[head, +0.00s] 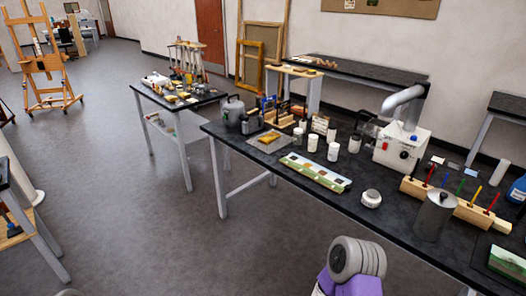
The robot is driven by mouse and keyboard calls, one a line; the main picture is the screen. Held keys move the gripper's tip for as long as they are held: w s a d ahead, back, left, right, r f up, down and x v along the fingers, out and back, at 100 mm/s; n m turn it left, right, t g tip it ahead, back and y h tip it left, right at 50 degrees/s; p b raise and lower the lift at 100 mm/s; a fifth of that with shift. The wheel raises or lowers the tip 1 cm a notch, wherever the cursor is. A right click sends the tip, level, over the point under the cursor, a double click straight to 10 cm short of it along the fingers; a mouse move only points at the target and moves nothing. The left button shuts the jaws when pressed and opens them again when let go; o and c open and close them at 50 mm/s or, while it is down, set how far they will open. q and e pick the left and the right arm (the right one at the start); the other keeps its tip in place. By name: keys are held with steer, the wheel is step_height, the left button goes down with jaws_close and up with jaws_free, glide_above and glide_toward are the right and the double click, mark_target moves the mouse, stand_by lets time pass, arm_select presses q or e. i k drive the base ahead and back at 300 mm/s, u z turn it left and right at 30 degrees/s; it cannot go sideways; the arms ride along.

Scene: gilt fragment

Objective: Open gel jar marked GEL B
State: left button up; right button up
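Several small white jars stand upright in a group on the long black-topped table (335,205), among them one jar (312,143), another jar (333,152) and a third jar (354,144). A squat grey-white jar with a lid (371,198) stands apart, nearer the table's front edge. Any lettering is too small to read, so I cannot tell which jar is marked GEL B. A grey and purple link of my own arm shows at the bottom, in front of the table. Neither of my grippers is in view.
A painted strip (303,172) lies along the table's front edge. A white machine with a duct (402,147) stands behind the jars. Wooden racks (443,200) and a metal canister (435,215) stand to the right. The floor (150,235) to the left is clear.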

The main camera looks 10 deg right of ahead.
mark_target(311, 147)
steer(key=u, duration=0.5)
steer(key=i, duration=0.65)
steer(key=z, duration=0.6)
steer(key=i, duration=0.9)
steer(key=z, duration=1)
